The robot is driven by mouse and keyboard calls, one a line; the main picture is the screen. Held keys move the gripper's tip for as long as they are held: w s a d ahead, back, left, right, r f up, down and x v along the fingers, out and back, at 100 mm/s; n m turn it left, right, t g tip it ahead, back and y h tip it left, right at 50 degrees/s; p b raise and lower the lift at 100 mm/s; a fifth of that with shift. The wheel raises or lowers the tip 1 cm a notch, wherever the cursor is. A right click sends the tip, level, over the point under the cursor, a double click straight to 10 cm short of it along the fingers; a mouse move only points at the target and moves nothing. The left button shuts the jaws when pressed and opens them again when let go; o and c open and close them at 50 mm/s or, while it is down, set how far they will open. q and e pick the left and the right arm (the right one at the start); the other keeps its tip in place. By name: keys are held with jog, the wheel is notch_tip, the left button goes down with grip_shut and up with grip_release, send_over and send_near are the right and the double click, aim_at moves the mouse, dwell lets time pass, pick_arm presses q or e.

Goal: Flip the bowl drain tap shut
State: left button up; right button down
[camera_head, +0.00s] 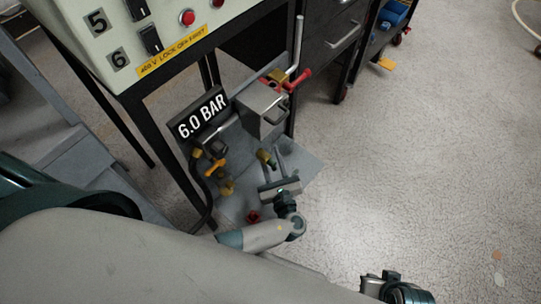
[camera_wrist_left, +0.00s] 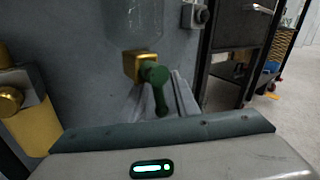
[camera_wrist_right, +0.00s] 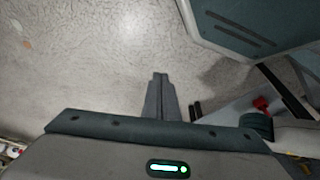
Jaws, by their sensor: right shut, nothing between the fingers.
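The bowl drain tap (camera_wrist_left: 157,86) has a green lever on a brass body, under a clear bowl (camera_wrist_left: 135,22) in the left wrist view. Its lever hangs downward. In the head view the green tap (camera_head: 265,157) shows small, partly beside my left fingers.
A "6.0 BAR" sign (camera_head: 203,114), an orange-handled valve (camera_head: 215,167) and a metal box (camera_head: 262,106) with a red handle (camera_head: 292,83) crowd the rig. A red knob (camera_head: 253,217) sits low near my left wrist. Open floor lies to the right.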

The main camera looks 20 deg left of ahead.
pick_arm(q)
grip_shut()
jog(key=shift+w+d+r+n+t+b, duration=0.1)
jog(key=shift+w+r+n+t+b, duration=0.15)
jog(key=shift+n+b, duration=0.55)
pick_arm(e)
jog(key=w+a, duration=0.1)
jog(key=a+t+y, duration=0.1)
jog(key=shift+w+a+t, duration=0.3)
jog(key=shift+w, duration=0.1)
pick_arm(q)
grip_release()
jog(key=shift+f, duration=0.1)
